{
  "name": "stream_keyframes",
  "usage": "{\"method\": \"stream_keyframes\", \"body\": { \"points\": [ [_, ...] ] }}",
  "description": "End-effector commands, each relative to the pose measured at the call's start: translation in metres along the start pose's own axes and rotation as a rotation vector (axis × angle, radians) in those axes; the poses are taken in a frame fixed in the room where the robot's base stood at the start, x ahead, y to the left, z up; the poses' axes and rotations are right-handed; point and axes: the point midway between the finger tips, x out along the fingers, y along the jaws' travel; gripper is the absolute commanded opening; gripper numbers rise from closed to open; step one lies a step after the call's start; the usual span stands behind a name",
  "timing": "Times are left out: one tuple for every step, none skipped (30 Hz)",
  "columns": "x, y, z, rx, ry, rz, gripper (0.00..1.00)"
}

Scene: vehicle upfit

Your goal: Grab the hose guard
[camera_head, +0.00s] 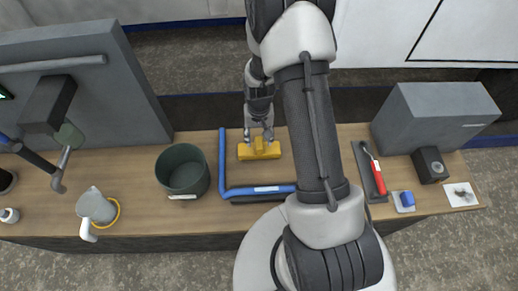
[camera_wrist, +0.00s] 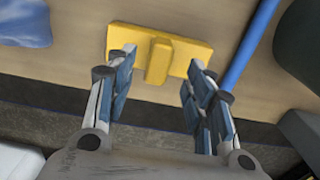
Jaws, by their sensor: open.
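The hose guard appears to be the yellow plate with a raised block in its middle (camera_head: 259,150), lying on the wooden bench. It also shows in the wrist view (camera_wrist: 190,53), with the raised block pointing toward my gripper. My gripper (camera_head: 258,135) is over the bench at the plate's far edge. In the wrist view my gripper (camera_wrist: 160,68) is open, with one finger on each side of the raised block. I cannot tell whether the fingers touch the plate. Nothing is held.
A blue L-shaped bar (camera_head: 222,165) runs left of and in front of the plate. A dark green bin (camera_head: 183,170) and a grey jug (camera_head: 94,206) stand to the left. A red-handled tool (camera_head: 379,181), a grey box (camera_head: 432,115) and a black box (camera_head: 430,165) are right.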

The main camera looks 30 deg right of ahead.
Motion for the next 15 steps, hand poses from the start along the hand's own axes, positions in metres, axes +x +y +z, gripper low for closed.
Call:
{"method": "stream_keyframes", "body": {
  "points": [
    [0.005, 0.000, -0.001, 0.000, -0.001, 0.000, 0.48],
    [0.009, 0.000, -0.001, 0.000, -0.002, 0.000, 0.48],
    [0.015, 0.001, -0.002, 0.000, -0.003, 0.001, 0.48],
    [0.020, 0.001, -0.002, 0.000, -0.003, 0.001, 0.48],
    [0.025, 0.001, -0.003, 0.000, -0.005, 0.001, 0.48],
    [0.031, 0.001, -0.004, 0.000, -0.003, 0.001, 0.48],
    [0.036, 0.001, -0.005, 0.000, -0.003, 0.001, 0.48],
    [0.040, 0.001, -0.005, 0.000, -0.003, 0.001, 0.48],
    [0.044, 0.001, -0.005, 0.000, -0.002, 0.001, 0.48],
    [0.046, 0.001, -0.005, 0.000, -0.003, 0.001, 0.48],
    [0.049, 0.001, -0.005, 0.000, -0.002, 0.001, 0.48],
    [0.050, 0.001, -0.005, 0.000, -0.001, 0.000, 0.48],
    [0.051, 0.001, -0.005, 0.000, 0.000, 0.000, 0.48],
    [0.051, 0.001, -0.005, 0.000, 0.000, 0.000, 0.48],
    [0.051, 0.001, -0.005, 0.000, 0.001, 0.000, 0.48]
  ]
}}
